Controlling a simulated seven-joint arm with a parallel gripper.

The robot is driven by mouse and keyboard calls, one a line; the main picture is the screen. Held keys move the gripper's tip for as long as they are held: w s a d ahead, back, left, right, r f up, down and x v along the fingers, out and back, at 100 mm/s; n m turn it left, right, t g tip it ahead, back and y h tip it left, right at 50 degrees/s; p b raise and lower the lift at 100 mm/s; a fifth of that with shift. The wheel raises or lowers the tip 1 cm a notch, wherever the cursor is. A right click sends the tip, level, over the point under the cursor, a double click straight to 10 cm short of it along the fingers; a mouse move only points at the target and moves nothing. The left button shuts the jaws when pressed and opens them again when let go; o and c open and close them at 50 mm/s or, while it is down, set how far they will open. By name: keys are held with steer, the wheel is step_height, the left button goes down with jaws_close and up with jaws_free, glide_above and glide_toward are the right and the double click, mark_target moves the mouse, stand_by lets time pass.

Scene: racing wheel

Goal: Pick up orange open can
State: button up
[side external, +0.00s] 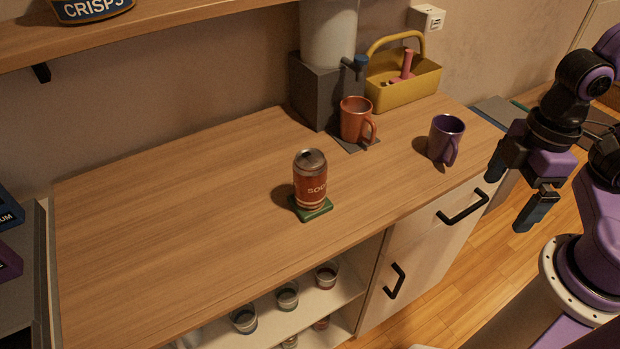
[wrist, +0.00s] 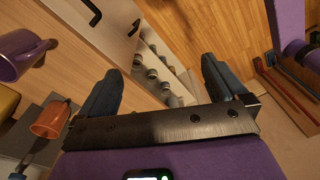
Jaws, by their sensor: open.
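The orange open can (side external: 310,180) stands upright on a small green coaster (side external: 312,209) near the front middle of the wooden counter in the side view. Its top looks dark and open, and its side has pale lettering. My gripper (side external: 515,193) is open and empty at the right, off the counter's right end and well apart from the can. In the wrist view my two fingers (wrist: 160,85) are spread with nothing between them. The can does not show in the wrist view.
A purple mug (side external: 446,138) and an orange mug (side external: 356,121) stand between my gripper and the can's far side. A yellow caddy (side external: 403,82) and a dispenser (side external: 328,75) stand behind. A shelf (side external: 200,25) overhangs the back. The counter's left (side external: 170,220) is clear.

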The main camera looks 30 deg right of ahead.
steer(key=a+f+m+y, duration=0.3)
steer(key=a+f, duration=0.3)
steer(key=a, duration=0.6)
steer(key=m+t, duration=0.7)
steer(key=t, duration=1)
glide_toward(324, 176)
steer(key=shift+y, duration=0.3)
steer(key=x, duration=0.8)
steer(key=shift+w+f, duration=0.15)
steer(key=shift+w, duration=0.2)
steer(key=shift+n, duration=0.3)
steer(key=shift+x, duration=3.25)
steer(key=shift+a, duration=0.1)
steer(key=c, duration=1)
